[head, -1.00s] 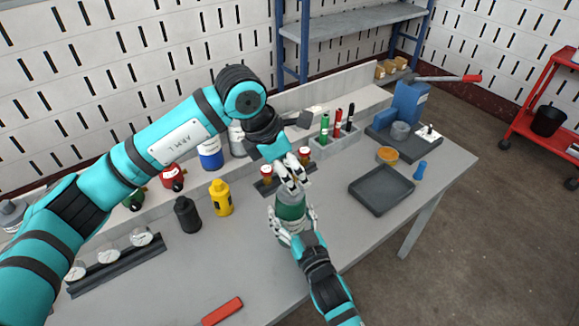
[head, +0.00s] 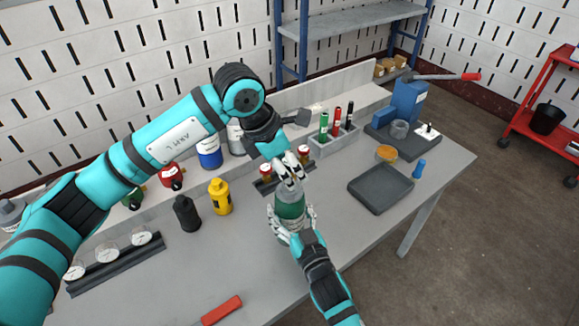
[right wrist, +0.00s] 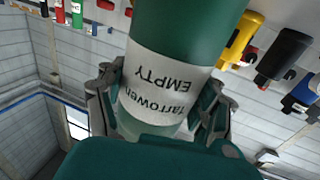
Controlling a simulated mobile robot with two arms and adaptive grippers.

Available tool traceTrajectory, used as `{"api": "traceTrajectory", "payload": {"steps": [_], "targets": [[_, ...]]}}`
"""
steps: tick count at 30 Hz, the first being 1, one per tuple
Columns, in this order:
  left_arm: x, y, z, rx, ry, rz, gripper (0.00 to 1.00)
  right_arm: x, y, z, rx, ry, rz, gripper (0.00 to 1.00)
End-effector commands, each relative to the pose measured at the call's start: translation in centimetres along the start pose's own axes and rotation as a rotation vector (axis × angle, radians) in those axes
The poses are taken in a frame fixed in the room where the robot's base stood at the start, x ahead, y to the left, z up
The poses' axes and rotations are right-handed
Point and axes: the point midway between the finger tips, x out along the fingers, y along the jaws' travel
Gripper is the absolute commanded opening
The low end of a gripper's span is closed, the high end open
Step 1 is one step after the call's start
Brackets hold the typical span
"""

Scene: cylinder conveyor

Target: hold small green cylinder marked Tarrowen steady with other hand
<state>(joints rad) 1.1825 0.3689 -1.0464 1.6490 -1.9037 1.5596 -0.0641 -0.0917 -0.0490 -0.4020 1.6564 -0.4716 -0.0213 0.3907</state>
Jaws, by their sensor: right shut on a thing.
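The green cylinder (head: 291,207) stands roughly upright over the front middle of the table, with a pale top. In the right wrist view the cylinder (right wrist: 185,40) is close up, its white label reading "Tarrowen" and "EMPTY" upside down. My right gripper (head: 291,226) is shut around its lower part; its fingers show on both sides in the right wrist view (right wrist: 165,105). My left gripper (head: 292,172) is just above the pale top, fingers pointing down. I cannot tell whether they touch it or how far they are open.
A dark tray (head: 381,205) lies to the right. A grey holder (head: 335,143) with markers and a small rack (head: 268,186) with red-capped vials stand behind. Yellow (head: 220,197) and black bottles (head: 187,214) stand left. The table front is mostly clear around a red block (head: 221,310).

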Motion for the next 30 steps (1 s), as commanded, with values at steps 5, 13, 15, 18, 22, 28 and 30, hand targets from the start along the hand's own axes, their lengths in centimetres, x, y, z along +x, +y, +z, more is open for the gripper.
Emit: {"api": "traceTrajectory", "payload": {"steps": [5,13,15,18,22,28,30], "targets": [[0.0,0.0,0.0,0.000,0.000,-0.001,0.48,0.0,0.0,0.1,0.000,-0.003,0.000,0.29],[-0.9,0.0,0.4,0.001,-0.002,0.001,0.48,0.0,0.0,0.1,0.000,-0.003,0.000,0.29],[-1.4,0.0,0.7,0.001,-0.002,0.001,0.48,0.0,0.0,0.1,0.000,-0.003,0.000,0.29],[-2.1,0.0,0.9,0.001,-0.001,0.000,0.48,0.0,0.0,0.1,0.000,-0.003,0.000,0.29],[-2.3,-0.1,1.0,0.000,0.000,-0.002,0.48,0.0,0.0,0.1,0.000,-0.003,0.000,0.29],[-2.3,-0.1,1.0,0.001,0.001,0.000,0.48,0.0,0.0,0.1,0.000,-0.003,0.000,0.29],[-2.2,-0.1,1.0,0.001,0.001,-0.001,0.48,0.0,0.0,0.1,0.000,-0.003,0.000,0.29]]}}
